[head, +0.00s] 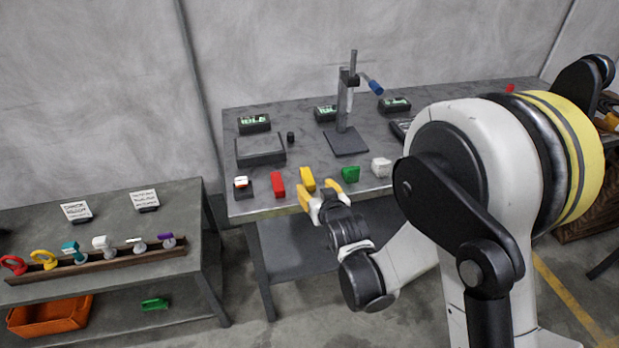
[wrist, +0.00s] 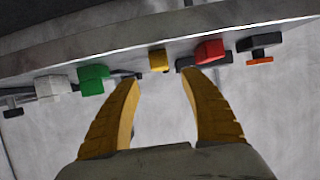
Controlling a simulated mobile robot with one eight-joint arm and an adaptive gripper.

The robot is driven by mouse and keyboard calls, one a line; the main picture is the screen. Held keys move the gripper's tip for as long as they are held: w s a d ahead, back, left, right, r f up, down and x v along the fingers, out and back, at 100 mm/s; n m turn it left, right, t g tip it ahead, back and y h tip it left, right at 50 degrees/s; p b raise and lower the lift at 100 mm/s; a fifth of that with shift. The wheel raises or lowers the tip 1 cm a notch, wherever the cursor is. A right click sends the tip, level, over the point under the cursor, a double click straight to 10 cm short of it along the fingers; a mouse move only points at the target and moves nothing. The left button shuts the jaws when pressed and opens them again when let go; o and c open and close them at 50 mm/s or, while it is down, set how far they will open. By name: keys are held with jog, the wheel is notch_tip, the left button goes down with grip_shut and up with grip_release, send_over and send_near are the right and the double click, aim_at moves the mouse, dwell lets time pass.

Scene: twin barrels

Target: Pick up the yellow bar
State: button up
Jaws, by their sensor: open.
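The yellow bar (head: 307,178) lies near the front edge of the grey table, between a red bar (head: 278,184) and a green block (head: 350,174). In the wrist view the yellow bar (wrist: 158,60) shows beyond and between my fingertips, with the red bar (wrist: 208,51) and the green block (wrist: 93,79) to either side. My gripper (head: 321,194) has yellow fingers and is open and empty, in front of the table edge and close to the yellow bar. In the wrist view my gripper (wrist: 160,80) has its fingers apart, with the bar not between them.
A lower bench (head: 100,215) with a rack of coloured items stands left.

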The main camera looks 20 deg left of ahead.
aim_at(308, 177)
jog(key=x, duration=0.3)
jog(key=shift+w+d+f+b, duration=0.1)
jog(key=shift+f+b, duration=0.1)
jog(key=shift+b, duration=0.15)
jog(key=b+x, duration=0.2)
jog(key=x, duration=0.4)
jog(key=shift+a+r+b, duration=0.15)
jog(key=shift+a+b, duration=0.1)
jog(key=shift+b, duration=0.05)
jog(key=shift+r, duration=0.1)
grip_shut()
